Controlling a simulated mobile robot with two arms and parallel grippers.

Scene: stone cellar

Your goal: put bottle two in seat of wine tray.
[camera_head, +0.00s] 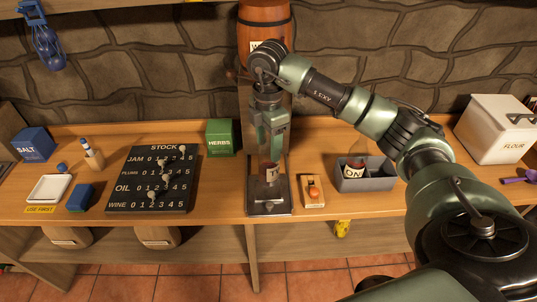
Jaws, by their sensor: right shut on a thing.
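My right gripper (270,145) reaches down in front of the barrel and is shut on a glass bottle. The bottle shows a pale label (271,174) with dark lettering too small to read; its upper part is hidden by the gripper. It is upright over a metal stand (268,208); I cannot tell whether its base touches it. The grey wine tray (378,183) stands on the counter to the right. A bottle labelled "ON…" (354,172) is in its left part, and its right part looks empty. My left gripper is not in view.
A wooden barrel (263,22) is above the stand. A green herbs box (220,138) and black stock board (150,180) are left; a white flour bin (495,128) is right.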

